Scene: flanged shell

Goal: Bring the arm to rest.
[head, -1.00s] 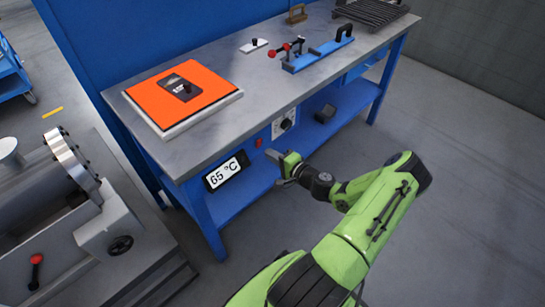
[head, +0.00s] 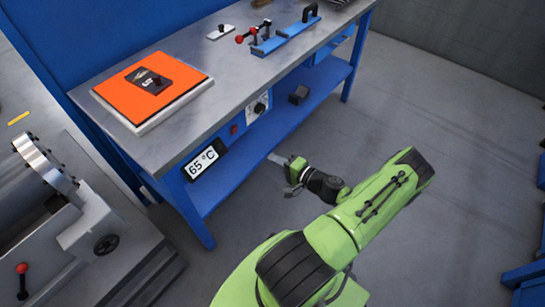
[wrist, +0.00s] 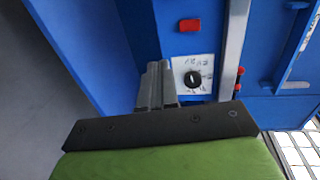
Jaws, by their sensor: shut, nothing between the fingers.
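My arm is green with black joints and reaches up from the bottom of the head view. My gripper (head: 276,158) is shut and empty, in the air in front of the blue workbench (head: 222,97). In the wrist view my gripper (wrist: 157,86) shows its grey fingers together with nothing between them. Behind them is a blue panel with a black knob on a white dial plate (wrist: 193,77) and a red button (wrist: 190,25).
A 65 °C display (head: 206,159) hangs at the bench front. A grey machine (head: 60,215) stands at left. Blue furniture (head: 525,275) shows at lower right. Floor right of the arm is clear.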

